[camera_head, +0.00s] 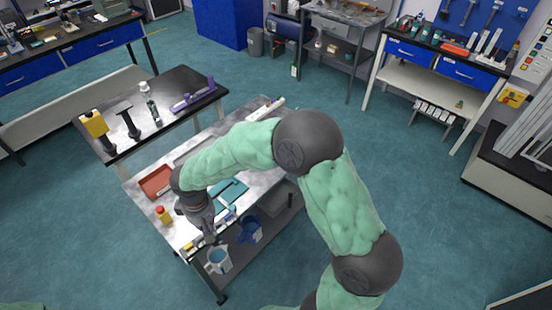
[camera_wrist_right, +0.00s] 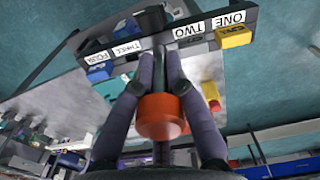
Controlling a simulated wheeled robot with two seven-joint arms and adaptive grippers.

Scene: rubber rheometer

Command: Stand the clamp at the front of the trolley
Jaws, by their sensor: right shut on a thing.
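My right gripper (camera_wrist_right: 165,100) is shut on an upright thing with an orange-red cylindrical part (camera_wrist_right: 160,118), apparently the clamp. The gripper hides much of it, and I cannot tell whether its bottom touches anything. In the head view the right gripper (camera_head: 210,236) points down over the front edge of the metal-topped trolley (camera_head: 181,232). A dark rack (camera_wrist_right: 155,42) labelled ONE to FOUR lies just beyond the held thing in the wrist view. My left gripper is not in view.
The rack carries a yellow block (camera_wrist_right: 234,39) and a blue block (camera_wrist_right: 98,73). On the trolley are a red tray (camera_head: 156,181), a red-capped yellow bottle (camera_head: 163,215) and teal pieces (camera_head: 232,190). A dark-topped table (camera_head: 180,82) stands behind.

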